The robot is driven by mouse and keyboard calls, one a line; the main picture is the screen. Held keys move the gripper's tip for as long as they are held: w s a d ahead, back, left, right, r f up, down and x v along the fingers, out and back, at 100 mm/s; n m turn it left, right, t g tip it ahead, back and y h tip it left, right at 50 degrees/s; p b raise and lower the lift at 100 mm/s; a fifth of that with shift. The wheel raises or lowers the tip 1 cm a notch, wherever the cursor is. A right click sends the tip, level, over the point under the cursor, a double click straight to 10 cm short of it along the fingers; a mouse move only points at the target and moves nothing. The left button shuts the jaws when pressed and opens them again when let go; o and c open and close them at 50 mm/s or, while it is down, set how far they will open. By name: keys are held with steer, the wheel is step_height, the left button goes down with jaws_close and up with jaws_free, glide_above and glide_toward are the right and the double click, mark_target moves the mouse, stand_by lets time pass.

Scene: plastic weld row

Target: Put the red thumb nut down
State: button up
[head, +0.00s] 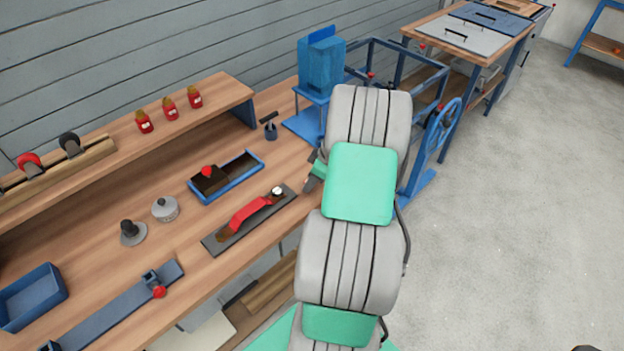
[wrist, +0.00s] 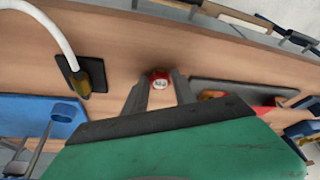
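The red thumb nut (wrist: 160,79) shows in the wrist view as a small red piece with a pale centre. It sits between the tips of my gripper (wrist: 160,84), which appear closed on its two sides. Wood bench top lies behind it; the gap beneath it cannot be judged. In the head view my gripper (head: 316,173) is at the bench's front edge, largely hidden behind my arm, and I cannot make out the nut there.
A grey plate tool with a red handle (head: 248,213) lies left of my gripper. Bare wood (head: 285,160) shows between tray and gripper.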

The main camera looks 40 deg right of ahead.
steer(key=o, duration=0.3)
steer(key=shift+o, duration=0.2)
steer(key=shift+r, duration=0.1)
steer(key=shift+r, duration=0.25)
steer(key=v, duration=1.2)
steer(key=w+a+r+m, duration=0.1)
steer(key=w+a+r, duration=0.15)
steer(key=a, duration=0.65)
steer(key=w+a+r+m, duration=0.1)
steer(key=a+r, duration=0.2)
steer(key=a, duration=0.6)
steer(key=s+a+m+h, duration=0.2)
steer(key=s+a, duration=0.7)
steer(key=a, duration=0.6)
steer(key=shift+s+a+r+m+b, duration=0.2)
steer(key=shift+r+m+b, duration=0.1)
steer(key=shift+m+b, duration=0.25)
